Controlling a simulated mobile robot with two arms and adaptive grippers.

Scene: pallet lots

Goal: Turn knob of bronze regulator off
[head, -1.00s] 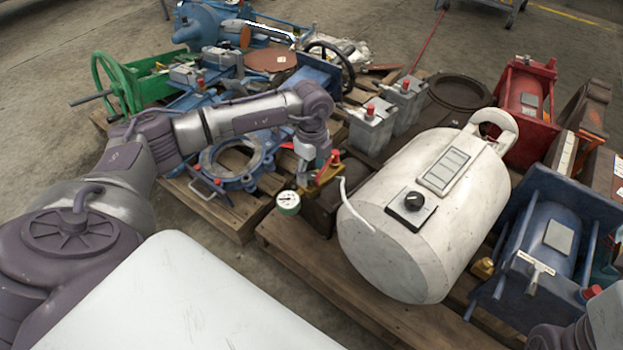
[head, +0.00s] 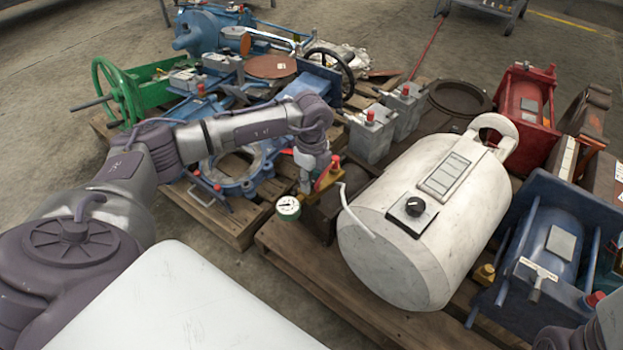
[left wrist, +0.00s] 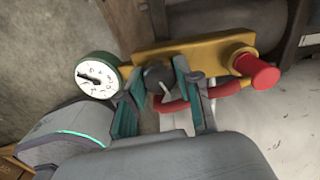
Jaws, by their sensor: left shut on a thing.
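The bronze regulator (head: 327,178) is a brass-coloured body on the pallet, left of the white tank. In the left wrist view its yellow body (left wrist: 205,52) runs across the top, with a round white-faced gauge (left wrist: 97,78) at left and a red cap (left wrist: 264,76) at right. Its dark knob (left wrist: 154,74) with a pale pointer sits between my left gripper's fingers (left wrist: 160,84). My left gripper (head: 305,187) is shut on this knob, one finger each side. In the head view the gripper hides the knob. My right gripper is out of view.
A red hose (left wrist: 178,106) curves beside the fingers. Bare floor lies at far left.

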